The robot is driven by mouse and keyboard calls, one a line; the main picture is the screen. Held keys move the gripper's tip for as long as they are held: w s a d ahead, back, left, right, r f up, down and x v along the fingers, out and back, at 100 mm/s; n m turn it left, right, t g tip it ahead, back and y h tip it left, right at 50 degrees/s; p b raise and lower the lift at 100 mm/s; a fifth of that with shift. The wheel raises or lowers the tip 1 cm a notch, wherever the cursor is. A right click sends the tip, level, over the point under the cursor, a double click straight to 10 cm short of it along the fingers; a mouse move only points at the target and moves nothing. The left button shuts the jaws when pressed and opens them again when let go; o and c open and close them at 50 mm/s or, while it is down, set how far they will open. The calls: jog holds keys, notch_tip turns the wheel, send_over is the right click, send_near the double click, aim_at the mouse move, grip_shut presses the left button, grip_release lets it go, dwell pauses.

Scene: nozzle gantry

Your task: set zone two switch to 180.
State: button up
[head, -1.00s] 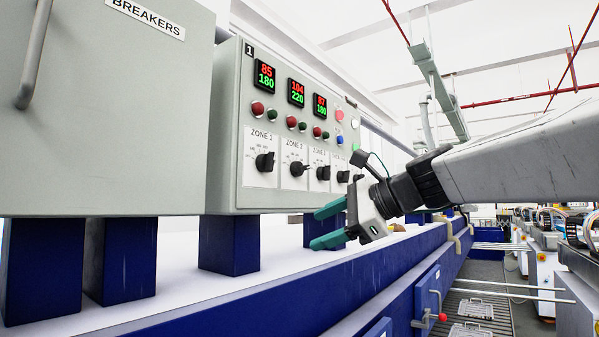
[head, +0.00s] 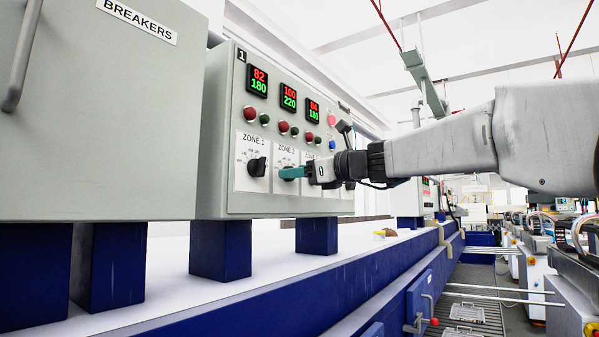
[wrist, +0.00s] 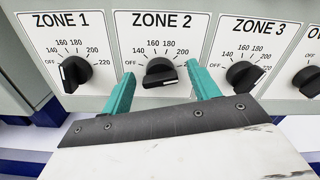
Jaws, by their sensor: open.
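The zone 2 switch (wrist: 160,72) is a black rotary knob on a white plate marked OFF, 140, 160, 180, 200 and 220. Its grip bar lies roughly level. The middle display (head: 289,97) reads 100 in red over 220 in green. My gripper (wrist: 161,75) is open, with one teal finger on each side of the zone 2 knob; I cannot tell whether they touch it. In the head view my gripper (head: 284,173) is at the panel and largely hides that knob.
The zone 1 knob (wrist: 75,73) is close left of my fingers, and the zone 3 knob (wrist: 243,76) close right. Red and green lamps (head: 250,113) sit above the plates. A breaker cabinet (head: 110,120) stands to the left. A white ledge (head: 170,280) runs below.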

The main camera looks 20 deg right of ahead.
jog(key=c, duration=1)
jog(key=shift+n, duration=0.3)
jog(key=n, duration=1.1)
jog(key=shift+s+a+f, duration=0.1)
jog(key=shift+a+f, duration=0.05)
